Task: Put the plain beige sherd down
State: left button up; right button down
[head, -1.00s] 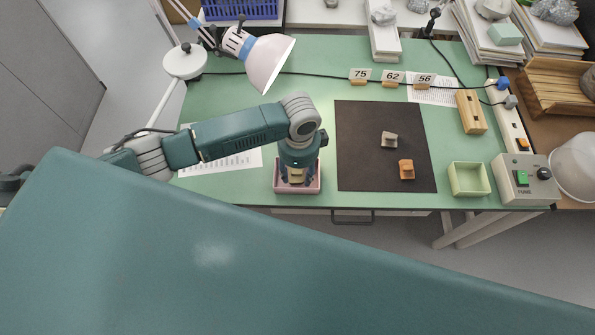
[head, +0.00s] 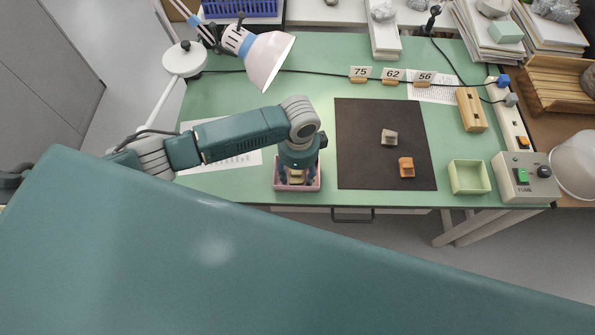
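The plain beige sherd (head: 297,178) lies in the pink tray (head: 283,188) near the front edge of the green table. My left gripper (head: 297,175) points down over the tray. Its fingers look spread to either side of the sherd, and the gripper head partly hides it. On the dark mat (head: 364,150) lie a greyish sherd (head: 389,138) and an orange sherd (head: 407,167). My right gripper is not in view.
A pale green tray (head: 453,182) stands right of the mat, beside a control box (head: 522,190). Number tags (head: 393,77) stand behind the mat. A lamp (head: 268,60) leans over the back left. A paper sheet lies under my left arm.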

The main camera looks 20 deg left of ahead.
aim_at(298, 177)
pick_arm(q)
jog(key=shift+r, duration=0.15)
notch_tip(298, 177, up, 13)
jog(key=shift+b, duration=0.45)
jog(key=shift+d, duration=0.15)
